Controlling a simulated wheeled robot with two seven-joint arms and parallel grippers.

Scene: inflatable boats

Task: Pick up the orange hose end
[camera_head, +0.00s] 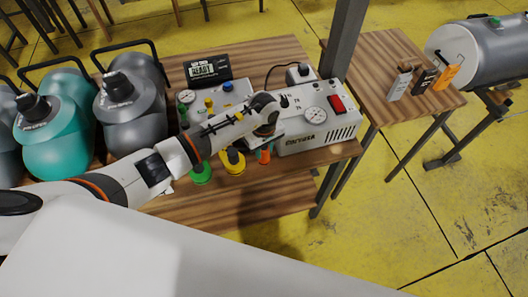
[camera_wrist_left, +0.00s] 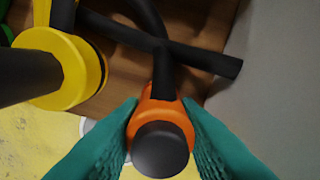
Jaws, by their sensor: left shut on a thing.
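The orange hose end (camera_wrist_left: 157,105) has a dark tip and sits between the two teal fingers of my left gripper (camera_wrist_left: 160,140) in the left wrist view. The fingers press on it from both sides. A dark hose runs up from it. In the head view the orange hose end (camera_head: 264,155) shows as a small patch at the table's front edge, below my left gripper (camera_head: 264,138). The arm hides part of it there. My right gripper is not seen.
A yellow hose end (camera_head: 233,161) and a green one (camera_head: 200,173) hang just left of it.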

